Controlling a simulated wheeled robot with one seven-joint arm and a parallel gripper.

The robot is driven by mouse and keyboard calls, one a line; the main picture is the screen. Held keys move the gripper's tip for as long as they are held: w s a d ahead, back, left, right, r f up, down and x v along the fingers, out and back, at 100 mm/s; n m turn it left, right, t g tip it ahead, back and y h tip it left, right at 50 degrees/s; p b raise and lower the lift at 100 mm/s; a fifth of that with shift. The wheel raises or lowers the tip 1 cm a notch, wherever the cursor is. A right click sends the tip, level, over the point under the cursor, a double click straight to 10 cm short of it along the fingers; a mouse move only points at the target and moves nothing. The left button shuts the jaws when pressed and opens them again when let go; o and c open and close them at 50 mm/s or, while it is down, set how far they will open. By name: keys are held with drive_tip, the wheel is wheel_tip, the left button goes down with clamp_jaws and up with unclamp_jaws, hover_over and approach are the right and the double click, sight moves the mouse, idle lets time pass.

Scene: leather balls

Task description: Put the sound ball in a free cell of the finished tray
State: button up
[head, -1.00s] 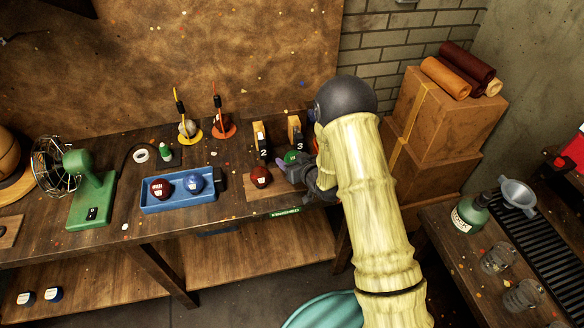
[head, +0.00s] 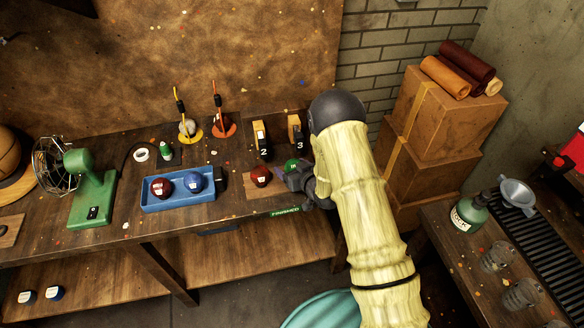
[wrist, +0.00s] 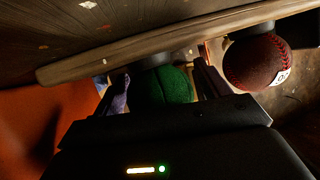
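A green ball (head: 291,165) sits on a dark round seat at the right of a wooden tray (head: 262,190) on the bench. A green sign reading FINISHED (head: 285,211) is on the bench edge in front. A dark red ball (head: 260,176) sits to its left in the same tray. My gripper (head: 290,175) is low at the green ball, partly covering it in the head view. In the wrist view the green ball (wrist: 165,90) lies between my open fingers, with the red ball (wrist: 257,62) to the right, apart from them. Contact with the fingers is hard to tell.
Stands marked 2 (head: 262,140) and 3 (head: 296,133) rise behind the wooden tray. A green fan (head: 92,190) stands further left.

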drive_tip(key=shift+r, duration=0.15)
drive_tip(key=b+v, duration=0.3)
drive_tip(key=v, duration=0.9)
idle(0.6)
drive_tip(key=shift+w+d+r, duration=0.1)
drive_tip(key=shift+d+r, duration=0.05)
drive_tip(key=shift+d, duration=0.05)
drive_tip(key=s+d+r+m+g+h, duration=0.35)
drive_tip(key=d+r+h, duration=0.25)
drive_tip(key=d, duration=0.3)
drive_tip(key=s+d+r+m+g, duration=0.1)
drive_tip(key=s+r+g, duration=0.1)
drive_tip(key=s, duration=0.5)
drive_tip(key=s+d+r+m+g+h, duration=0.1)
drive_tip(key=s+r+g, duration=0.2)
drive_tip(key=s, duration=0.4)
drive_tip(key=shift+s+d+r, duration=0.15)
drive_tip(key=shift+s+r, duration=0.1)
drive_tip(key=shift+s, duration=0.05)
